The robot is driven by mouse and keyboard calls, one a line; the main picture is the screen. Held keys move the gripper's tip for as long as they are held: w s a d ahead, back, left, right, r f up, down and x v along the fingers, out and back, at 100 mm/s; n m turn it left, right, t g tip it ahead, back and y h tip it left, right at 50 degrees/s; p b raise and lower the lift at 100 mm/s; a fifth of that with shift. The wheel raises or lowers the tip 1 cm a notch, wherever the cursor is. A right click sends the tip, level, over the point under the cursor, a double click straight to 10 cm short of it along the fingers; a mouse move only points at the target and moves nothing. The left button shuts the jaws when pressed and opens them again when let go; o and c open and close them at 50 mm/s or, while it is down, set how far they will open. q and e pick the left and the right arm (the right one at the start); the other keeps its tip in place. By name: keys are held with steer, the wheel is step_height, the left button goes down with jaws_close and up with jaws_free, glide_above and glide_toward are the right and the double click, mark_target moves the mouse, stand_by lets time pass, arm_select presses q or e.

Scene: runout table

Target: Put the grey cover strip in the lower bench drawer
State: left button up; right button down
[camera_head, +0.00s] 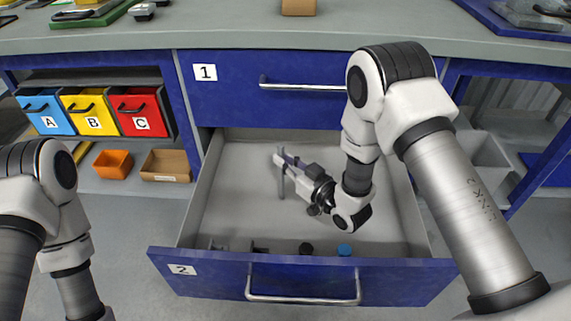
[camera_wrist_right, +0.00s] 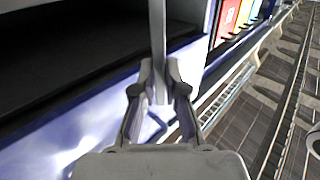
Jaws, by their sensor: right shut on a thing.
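The lower bench drawer, labelled 2 (camera_head: 205,283), is pulled open and shows its grey inside. My right gripper (camera_head: 284,163) is over the back half of the open drawer, seen from above. It is shut on the grey cover strip (camera_head: 281,184), a thin narrow bar that looks roughly upright in the picture. The strip also shows in the right wrist view (camera_wrist_right: 158,40), between the two fingertips (camera_wrist_right: 162,85). I cannot tell whether the strip touches the drawer floor. My left arm shows at the left edge, but its gripper is out of view.
Several small items, including a black one (camera_head: 306,248) and a blue one (camera_head: 344,249), lie along the drawer's front. The upper drawer, labelled 1 (camera_head: 225,95), is shut above. Bins A, B and C stand left, above an orange box (camera_head: 113,164). The drawer's middle floor looks clear.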

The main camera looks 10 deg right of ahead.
steer(key=shift+s+r, duration=0.1)
steer(key=c, duration=1.2)
jaws_free()
steer(key=p+v, duration=0.1)
steer(key=v, duration=0.6)
steer(key=shift+s+d+r+p, duration=0.1)
steer(key=shift+s+p, duration=0.1)
steer(key=shift+p, duration=0.15)
